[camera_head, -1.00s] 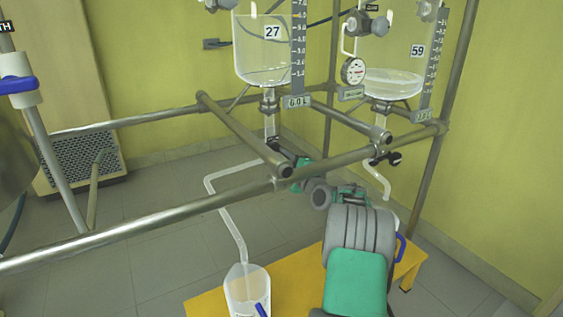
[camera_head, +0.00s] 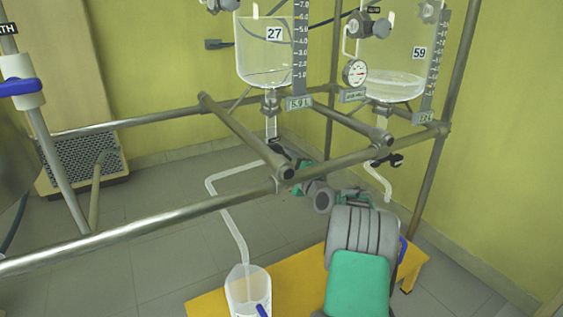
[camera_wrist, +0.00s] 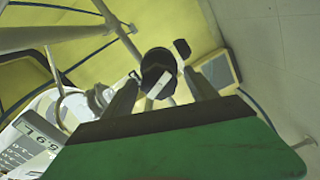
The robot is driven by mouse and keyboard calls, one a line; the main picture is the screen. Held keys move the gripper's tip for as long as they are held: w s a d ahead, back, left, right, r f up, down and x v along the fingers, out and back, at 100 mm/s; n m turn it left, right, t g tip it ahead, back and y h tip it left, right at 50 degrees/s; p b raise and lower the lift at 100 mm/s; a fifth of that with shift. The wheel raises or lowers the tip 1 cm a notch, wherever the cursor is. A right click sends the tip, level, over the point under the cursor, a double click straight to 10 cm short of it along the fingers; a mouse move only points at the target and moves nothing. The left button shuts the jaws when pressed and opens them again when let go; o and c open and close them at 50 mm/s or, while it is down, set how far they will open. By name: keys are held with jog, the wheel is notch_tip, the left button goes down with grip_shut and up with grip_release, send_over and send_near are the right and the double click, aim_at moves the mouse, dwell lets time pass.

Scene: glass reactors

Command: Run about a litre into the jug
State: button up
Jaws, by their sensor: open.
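The jug (camera_head: 246,290), with a blue handle, stands on the yellow bench and holds some liquid.
Vessel 59 (camera_head: 392,88) hangs to the right, with its own outlet tube (camera_head: 382,182) and a gauge (camera_head: 355,72). Steel frame rails (camera_head: 140,232) cross in front of the vessels. The yellow bench (camera_head: 300,272) stands below. A vent panel (camera_head: 82,164) is at the left wall.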

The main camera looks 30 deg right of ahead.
jog(key=s+p, duration=0.1)
jog(key=s, duration=0.5)
jog(key=shift+s+a, duration=0.15)
jog(key=shift+s, duration=0.25)
dwell(7.0)
